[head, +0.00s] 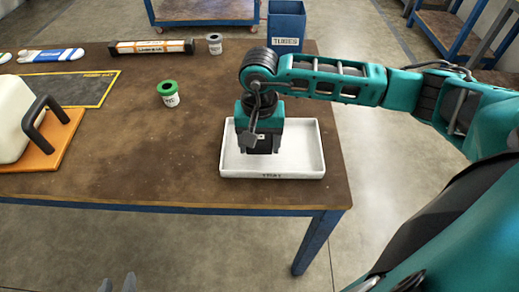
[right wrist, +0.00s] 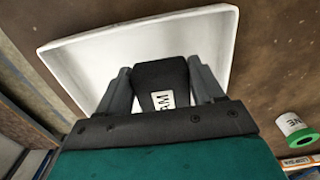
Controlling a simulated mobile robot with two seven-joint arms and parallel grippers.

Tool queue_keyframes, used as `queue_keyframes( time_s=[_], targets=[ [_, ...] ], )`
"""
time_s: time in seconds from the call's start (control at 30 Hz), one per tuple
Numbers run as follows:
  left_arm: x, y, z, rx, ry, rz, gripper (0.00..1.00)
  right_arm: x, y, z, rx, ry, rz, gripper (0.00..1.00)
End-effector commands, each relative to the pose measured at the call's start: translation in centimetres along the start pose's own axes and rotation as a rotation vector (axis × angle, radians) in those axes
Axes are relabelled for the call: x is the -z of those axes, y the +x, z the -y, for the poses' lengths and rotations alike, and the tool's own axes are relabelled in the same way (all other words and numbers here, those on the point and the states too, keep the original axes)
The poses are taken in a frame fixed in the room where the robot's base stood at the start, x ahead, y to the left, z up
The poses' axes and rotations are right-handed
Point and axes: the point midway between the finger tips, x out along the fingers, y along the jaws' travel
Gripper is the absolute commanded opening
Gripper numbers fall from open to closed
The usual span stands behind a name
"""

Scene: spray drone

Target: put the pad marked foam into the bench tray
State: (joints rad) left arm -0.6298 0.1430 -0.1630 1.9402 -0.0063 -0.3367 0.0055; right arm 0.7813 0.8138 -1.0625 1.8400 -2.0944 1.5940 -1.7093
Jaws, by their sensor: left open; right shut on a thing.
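The white bench tray (head: 308,160) stands at the table's front right and also shows in the right wrist view (right wrist: 222,50). My right gripper (head: 261,150) is over the tray, pointing down. It is shut on a dark pad (right wrist: 160,82), which sits between its two grey fingers (right wrist: 158,92). The pad has a white label, partly cut off; its visible letters look like "W" and something after, and I cannot read "foam". Whether the pad touches the tray floor is hidden. My left gripper (head: 118,284) shows only its grey fingertips at the bottom edge, apart and away from the table.
A boxed tube (head: 151,47) lies at the back. A blue bin (head: 286,25) is behind the table.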

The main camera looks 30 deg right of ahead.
Motion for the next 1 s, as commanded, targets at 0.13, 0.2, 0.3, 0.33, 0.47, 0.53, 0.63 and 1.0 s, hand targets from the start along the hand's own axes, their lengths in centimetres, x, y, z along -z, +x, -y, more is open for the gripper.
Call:
queue_keyframes(
  time_s=[0.13,0.2,0.3,0.33,0.47,0.53,0.63,1.0],
  targets=[
    [0.0,0.1,0.0,0.000,0.000,-0.002,0.43,-0.1,2.5,0.0,-0.003,0.002,0.004,0.39],
    [0.1,0.2,0.0,0.000,0.001,-0.004,0.43,-0.1,3.1,0.0,-0.002,0.001,0.002,0.39],
    [0.3,0.3,0.1,0.001,0.001,-0.008,0.43,0.0,3.2,0.0,0.000,0.000,0.000,0.39],
    [0.3,0.3,0.1,0.001,0.001,-0.009,0.43,0.0,3.2,0.0,0.000,0.000,0.000,0.39],
    [0.4,0.4,0.1,0.001,0.002,-0.011,0.43,0.0,3.2,0.0,-0.001,0.000,0.000,0.39],
    [0.1,0.5,0.1,0.001,0.002,-0.011,0.43,0.0,3.5,0.0,-0.001,0.000,0.000,0.39],
    [0.1,0.5,0.1,0.001,0.001,-0.010,0.43,0.0,3.5,0.0,-0.001,0.000,0.000,0.72],
    [-0.1,0.4,0.1,0.001,0.001,-0.007,0.43,0.0,3.4,0.0,-0.001,0.001,0.001,0.92]
  ],
)
